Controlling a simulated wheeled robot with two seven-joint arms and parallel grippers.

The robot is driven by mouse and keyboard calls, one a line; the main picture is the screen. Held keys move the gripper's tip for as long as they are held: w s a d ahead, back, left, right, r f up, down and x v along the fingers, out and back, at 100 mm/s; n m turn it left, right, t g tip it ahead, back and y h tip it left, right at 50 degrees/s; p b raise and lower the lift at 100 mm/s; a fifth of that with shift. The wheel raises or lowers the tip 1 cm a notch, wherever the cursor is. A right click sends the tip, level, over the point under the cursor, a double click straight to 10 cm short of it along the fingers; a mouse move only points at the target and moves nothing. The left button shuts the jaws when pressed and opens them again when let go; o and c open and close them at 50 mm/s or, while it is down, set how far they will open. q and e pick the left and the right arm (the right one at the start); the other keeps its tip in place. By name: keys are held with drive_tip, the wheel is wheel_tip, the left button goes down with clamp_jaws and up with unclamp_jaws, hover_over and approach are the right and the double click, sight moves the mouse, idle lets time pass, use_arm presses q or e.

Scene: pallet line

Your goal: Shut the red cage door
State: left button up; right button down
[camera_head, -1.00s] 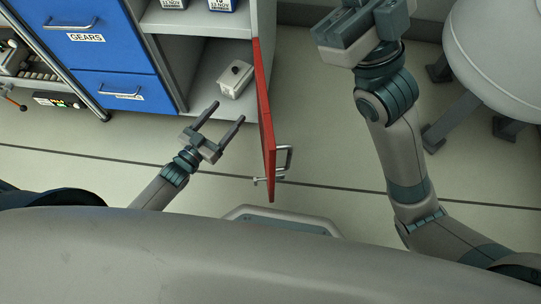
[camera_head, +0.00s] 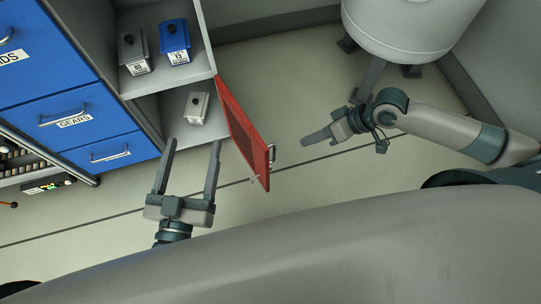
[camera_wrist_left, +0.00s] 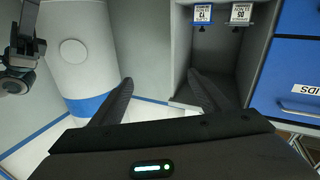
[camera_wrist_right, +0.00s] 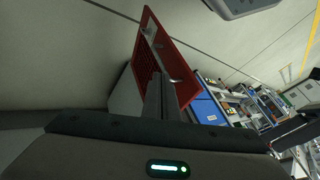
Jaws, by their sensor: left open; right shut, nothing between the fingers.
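The red cage door (camera_head: 245,135) stands open, swung out from the right side of the grey cabinet. Its metal handle (camera_head: 272,153) is on the right-hand face near the free edge. The door also shows in the right wrist view (camera_wrist_right: 176,50), with its handle behind the fingers. My left gripper (camera_head: 194,148) is open and empty, left of the door and in front of the lower compartment. My right gripper (camera_head: 306,142) is shut and empty, to the right of the door and apart from the handle, its fingers pointing toward it.
A grey box (camera_head: 197,107) stands in the lower compartment. A grey box (camera_head: 133,53) and a blue box (camera_head: 174,41) stand on the shelf above. Blue drawers (camera_head: 88,118) are at the left. A large white tank (camera_head: 408,28) stands at the back right. The floor right of the door is clear.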

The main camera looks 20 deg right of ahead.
use_arm(q)
drive_tip(key=shift+r, duration=0.2)
use_arm(e)
drive_tip(key=shift+s+d+f, duration=0.2)
drive_tip(key=shift+s+d, duration=0.05)
use_arm(q)
drive_tip(key=shift+r, duration=0.1)
use_arm(e)
drive_tip(key=shift+a+f, duration=0.1)
use_arm(q)
drive_tip(key=s+r+t+h+b, duration=0.2)
drive_tip(key=r+t, duration=0.4)
drive_tip(key=r, duration=0.3)
drive_tip(key=shift+s+a+r+b, duration=0.15)
drive_tip(key=shift+s+r+b, duration=0.25)
drive_tip(key=shift+s+b, duration=0.4)
use_arm(e)
drive_tip(key=w+a+f, duration=0.1)
drive_tip(key=a+f, duration=0.6)
drive_tip(key=a, duration=0.2)
drive_tip(key=shift+a+f, duration=0.15)
drive_tip(key=shift+f, duration=0.2)
use_arm(q)
drive_tip(key=shift+s, duration=0.1)
drive_tip(key=shift+f+p, duration=0.1)
drive_tip(key=shift+p, duration=0.3)
use_arm(e)
drive_tip(key=shift+a, duration=0.15)
